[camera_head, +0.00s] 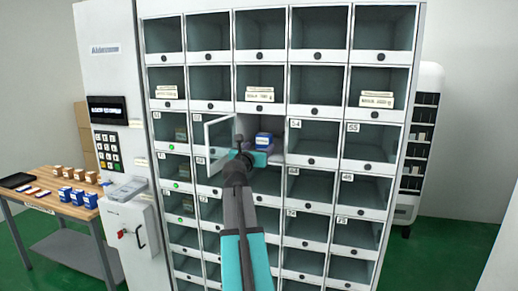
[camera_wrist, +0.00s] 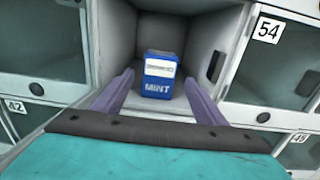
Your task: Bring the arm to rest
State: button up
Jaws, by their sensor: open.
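My gripper (camera_wrist: 160,98) is open, its two purple fingers apart at the mouth of an open compartment (camera_wrist: 205,35) in the vending cabinet. A blue and white box marked MINT (camera_wrist: 160,78) stands upright inside the compartment, beyond and between the fingers. I see no finger touching it. In the head view my arm (camera_head: 240,210) reaches up from the bottom to this compartment, and the blue box (camera_head: 263,141) shows just past the gripper.
The compartment's door (camera_head: 221,140) stands open to the left, close beside my gripper. Closed compartments surround it, one labelled 54 (camera_wrist: 266,30). A wooden table (camera_head: 55,200) with several small boxes stands at the left. Green floor shows between table and cabinet.

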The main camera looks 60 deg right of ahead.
dwell(0.7)
